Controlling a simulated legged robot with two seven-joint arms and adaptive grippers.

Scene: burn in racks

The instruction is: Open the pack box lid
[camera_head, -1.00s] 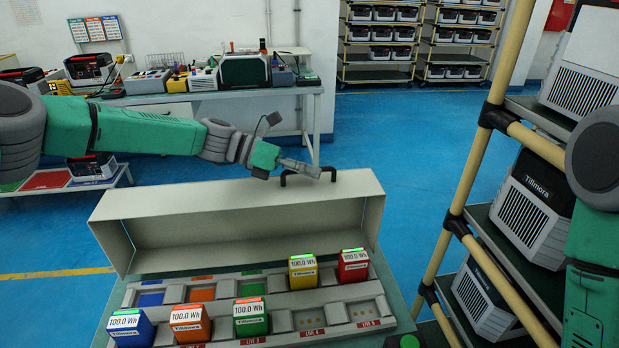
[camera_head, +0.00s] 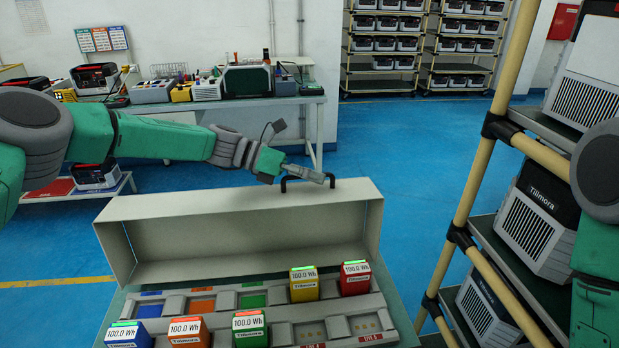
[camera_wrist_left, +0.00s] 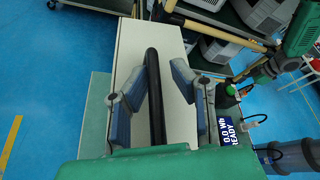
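The pack box lid (camera_head: 160,208) is a long beige cover, tilted up and back at the rear of the pack box (camera_head: 180,304), with its hollow inside facing me. Its black handle (camera_head: 288,185) stands on the top. My left gripper (camera_head: 322,179) is at the handle. In the left wrist view the left gripper's (camera_wrist_left: 157,80) fingers stand apart on both sides of the dark handle bar (camera_wrist_left: 153,105), with gaps visible. My right arm is at the right edge of the head view, its gripper out of frame. In the wrist view it shows small at upper right.
Battery modules sit in the box: yellow (camera_head: 304,288), red (camera_head: 355,281), green (camera_head: 250,332), orange (camera_head: 188,334) and blue (camera_head: 126,338). A yellow-post rack (camera_head: 465,200) with Tilmora units is close on the right. A workbench (camera_head: 230,101) stands behind. Blue floor lies between.

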